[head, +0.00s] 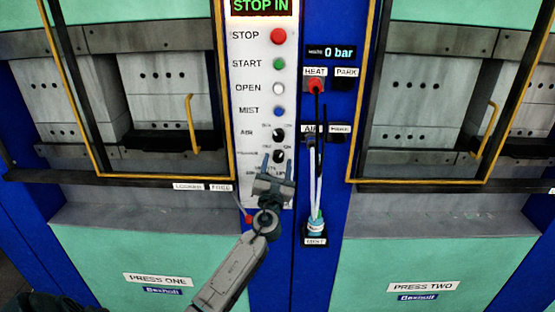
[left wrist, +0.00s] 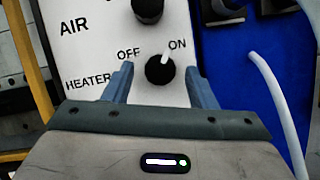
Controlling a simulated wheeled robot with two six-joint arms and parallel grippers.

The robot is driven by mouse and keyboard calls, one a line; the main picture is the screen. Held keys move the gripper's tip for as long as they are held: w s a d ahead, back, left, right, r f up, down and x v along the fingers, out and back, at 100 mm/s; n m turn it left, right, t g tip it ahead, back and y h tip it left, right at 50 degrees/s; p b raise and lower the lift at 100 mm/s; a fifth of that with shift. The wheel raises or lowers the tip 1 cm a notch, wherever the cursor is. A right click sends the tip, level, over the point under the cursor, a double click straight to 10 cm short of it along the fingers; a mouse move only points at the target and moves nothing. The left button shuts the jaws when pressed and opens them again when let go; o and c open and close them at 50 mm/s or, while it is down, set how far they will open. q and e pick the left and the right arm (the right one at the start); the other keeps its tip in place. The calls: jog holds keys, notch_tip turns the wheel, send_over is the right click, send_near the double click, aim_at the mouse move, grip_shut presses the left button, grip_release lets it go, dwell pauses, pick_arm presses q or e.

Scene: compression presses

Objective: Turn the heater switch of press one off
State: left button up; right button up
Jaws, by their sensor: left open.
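The heater switch is a round black knob (head: 280,156) low on press one's white control panel (head: 262,75). In the left wrist view the heater knob (left wrist: 160,71) has its white pointer tilted up and right, toward ON. My left gripper (head: 277,162) is in front of the lower panel, jaws open. In the left wrist view its two blue-grey fingers (left wrist: 160,88) stand on either side of the heater knob, with gaps visible. Whether the fingertips reach the knob's depth cannot be told. My right gripper is not in view.
The black AIR knob (head: 278,134) is just above. Red STOP (head: 278,36), green START, white OPEN and blue MIST buttons stand higher. Hoses and cables (head: 315,185) hang on the blue column to the right. Yellow-edged press doors flank the panel.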

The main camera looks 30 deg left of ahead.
pick_arm(q)
jog(key=shift+w+a+r, duration=0.15)
jog(key=shift+w+a, duration=0.05)
jog(key=shift+w, duration=0.25)
jog(key=c, duration=1)
